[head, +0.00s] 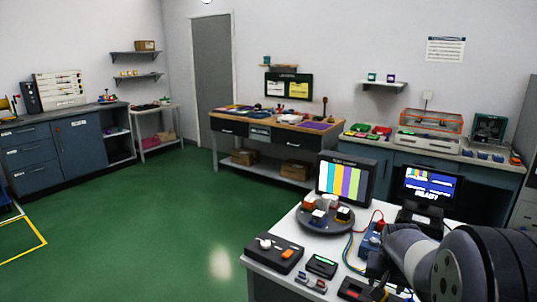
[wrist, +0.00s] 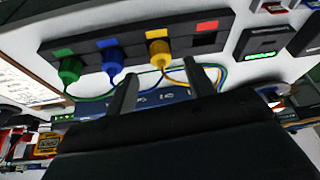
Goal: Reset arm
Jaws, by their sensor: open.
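My gripper (wrist: 158,92) is open and empty in the wrist view, its two dark fingers standing apart. Beyond the fingertips is a dark socket strip (wrist: 130,43) with green, blue, yellow and red marks. A green plug (wrist: 69,70), a blue plug (wrist: 112,62) and a yellow plug (wrist: 159,53) sit at their matching marks. The place by the red mark shows no plug. In the head view my arm reaches in at the lower right over the white bench (head: 300,218), and the gripper's fingers cannot be made out there.
Loose cables run near the arm. Green floor (head: 150,220) is open at left.

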